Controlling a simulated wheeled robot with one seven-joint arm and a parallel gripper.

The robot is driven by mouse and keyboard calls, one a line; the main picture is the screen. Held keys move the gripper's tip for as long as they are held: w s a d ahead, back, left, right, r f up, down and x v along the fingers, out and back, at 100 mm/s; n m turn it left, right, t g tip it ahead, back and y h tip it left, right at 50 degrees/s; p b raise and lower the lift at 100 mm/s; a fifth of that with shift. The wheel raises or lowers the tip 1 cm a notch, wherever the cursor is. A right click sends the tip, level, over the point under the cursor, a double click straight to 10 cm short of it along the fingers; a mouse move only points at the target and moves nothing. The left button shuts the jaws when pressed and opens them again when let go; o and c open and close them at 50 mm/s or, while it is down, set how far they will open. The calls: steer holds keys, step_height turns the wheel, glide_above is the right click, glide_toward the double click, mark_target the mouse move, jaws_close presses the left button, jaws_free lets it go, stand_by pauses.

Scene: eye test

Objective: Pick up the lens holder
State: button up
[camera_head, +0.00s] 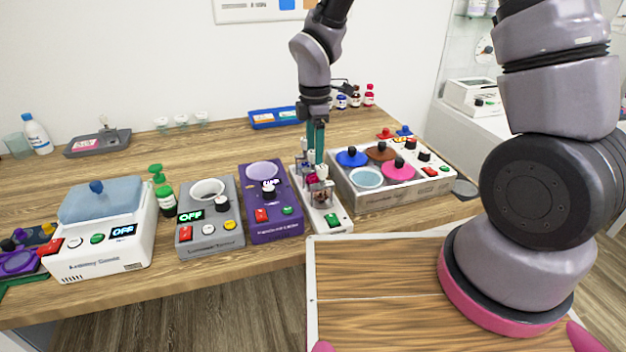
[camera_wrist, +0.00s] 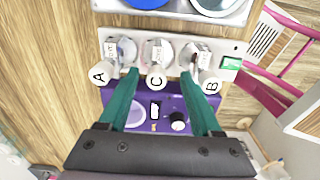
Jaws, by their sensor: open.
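I cannot tell for sure which thing is the lens holder. A narrow white device (camera_head: 335,220) stands on the wooden table. It also shows in the wrist view (camera_wrist: 231,46) with a row of clear, white-capped items marked A (camera_wrist: 101,77), C (camera_wrist: 156,79) and B (camera_wrist: 211,84). My gripper (camera_head: 317,160), with teal fingers, points down over this device. In the wrist view my gripper (camera_wrist: 159,77) is open, its fingertips apart on either side of the item marked C. Whether the fingers touch anything is unclear.
A purple device (camera_head: 271,218) stands close on the left, then a grey one (camera_head: 210,234) and a large white one (camera_head: 100,258). A panel with coloured discs (camera_head: 390,193) stands on the right.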

mark_target(313, 160)
steer(key=f, duration=0.5)
steer(key=shift+w+a+f, duration=0.1)
steer(key=shift+w+a, duration=0.05)
steer(key=shift+a, duration=0.05)
steer(key=shift+c, duration=0.3)
jaws_close()
